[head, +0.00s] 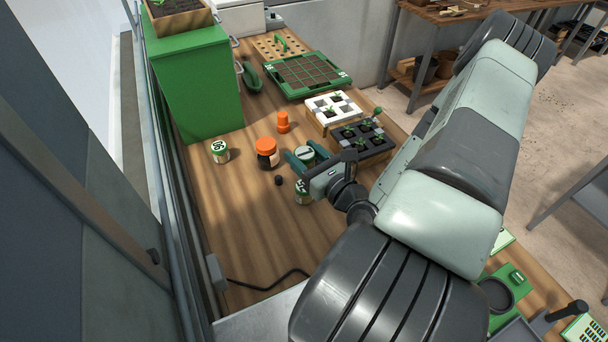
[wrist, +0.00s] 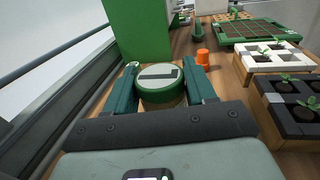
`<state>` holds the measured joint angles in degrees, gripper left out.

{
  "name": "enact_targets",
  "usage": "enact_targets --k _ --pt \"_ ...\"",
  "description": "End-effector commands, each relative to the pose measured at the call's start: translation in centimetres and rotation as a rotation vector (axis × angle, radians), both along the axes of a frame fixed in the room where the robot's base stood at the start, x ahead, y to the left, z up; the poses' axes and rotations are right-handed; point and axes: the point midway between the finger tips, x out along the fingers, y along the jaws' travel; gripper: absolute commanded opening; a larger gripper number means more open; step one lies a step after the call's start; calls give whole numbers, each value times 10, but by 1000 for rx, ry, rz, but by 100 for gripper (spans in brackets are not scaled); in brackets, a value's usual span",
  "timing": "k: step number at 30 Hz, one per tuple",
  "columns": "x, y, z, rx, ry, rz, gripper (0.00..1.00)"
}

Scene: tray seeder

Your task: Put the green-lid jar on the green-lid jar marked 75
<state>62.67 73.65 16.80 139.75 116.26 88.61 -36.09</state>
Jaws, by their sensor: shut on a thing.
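My gripper (head: 306,160) is shut on a green-lid jar (head: 304,153); its two teal fingers lie on either side of it. In the wrist view the held jar's round lid (wrist: 160,84) has a green rim and a pale top with a dark mark. A second jar (head: 303,194) with a green and white top stands on the bench just below the gripper in the head view, partly hidden by it. A third such jar (head: 219,151) stands to the left, apart from the gripper. The numbers on both are too small to read surely.
An orange-lid dark jar (head: 267,153) and an orange piece (head: 283,122) stand near the gripper. A small black knob (head: 278,181) lies on the bench. White (head: 318,104) and black (head: 376,155) seedling trays are to the right. A green cabinet (head: 200,90) stands behind.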

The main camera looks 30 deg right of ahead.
Motion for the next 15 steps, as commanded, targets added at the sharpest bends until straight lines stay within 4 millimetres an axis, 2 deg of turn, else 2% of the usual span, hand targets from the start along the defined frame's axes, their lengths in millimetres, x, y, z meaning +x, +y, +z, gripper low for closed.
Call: enact_targets --k 12,15 --pt "0 1 -53 0 -1 1 23" --pt "0 1 -58 -1 -2 1 23"
